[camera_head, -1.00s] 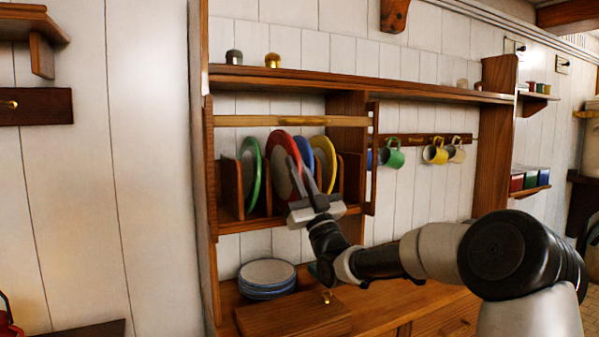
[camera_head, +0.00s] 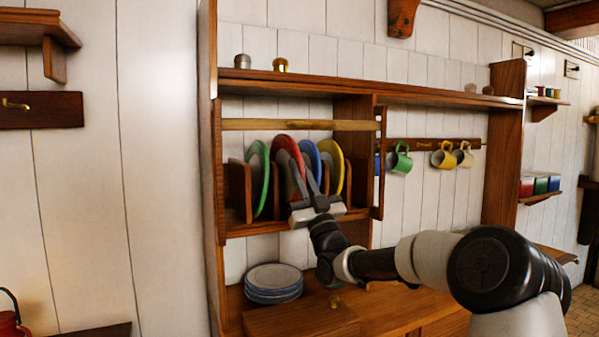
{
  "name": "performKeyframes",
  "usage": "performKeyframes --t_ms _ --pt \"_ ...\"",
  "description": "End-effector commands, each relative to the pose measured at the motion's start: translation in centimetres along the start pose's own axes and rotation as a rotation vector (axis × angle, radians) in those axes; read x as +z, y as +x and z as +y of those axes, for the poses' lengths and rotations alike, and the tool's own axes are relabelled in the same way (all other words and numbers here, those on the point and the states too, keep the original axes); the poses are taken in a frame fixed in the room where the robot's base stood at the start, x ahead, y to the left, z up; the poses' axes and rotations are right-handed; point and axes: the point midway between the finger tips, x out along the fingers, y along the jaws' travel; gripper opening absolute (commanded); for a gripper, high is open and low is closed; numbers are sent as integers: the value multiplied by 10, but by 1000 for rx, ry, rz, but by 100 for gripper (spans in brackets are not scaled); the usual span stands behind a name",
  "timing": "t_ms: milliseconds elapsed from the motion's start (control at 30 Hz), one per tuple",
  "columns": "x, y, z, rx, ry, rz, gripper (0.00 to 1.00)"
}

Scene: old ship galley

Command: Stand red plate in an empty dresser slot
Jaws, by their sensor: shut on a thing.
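The red plate (camera_head: 284,158) stands on edge in the dresser rack (camera_head: 239,228), between a green plate (camera_head: 257,180) on its left and a blue plate (camera_head: 311,157) on its right. A yellow plate (camera_head: 334,160) stands at the far right of the row. My gripper (camera_head: 302,184) is in front of the rack, its fingers shut on the red plate's near side. The fingers hide part of the red and blue plates. I cannot tell whether the red plate's lower edge touches the shelf.
A wooden rail (camera_head: 300,124) crosses above the plates. Wooden dividers (camera_head: 240,188) stand between slots. Stacked plates (camera_head: 273,281) and a wooden box (camera_head: 300,318) sit on the counter below. Mugs (camera_head: 443,157) hang to the right. Small pots (camera_head: 280,65) stand on the upper shelf.

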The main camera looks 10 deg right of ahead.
Motion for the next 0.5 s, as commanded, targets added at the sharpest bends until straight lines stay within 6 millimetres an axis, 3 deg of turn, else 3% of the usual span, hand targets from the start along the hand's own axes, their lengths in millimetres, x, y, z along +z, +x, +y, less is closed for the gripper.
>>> performKeyframes --t_ms 500 --pt "14 16 0 0 0 5 0"
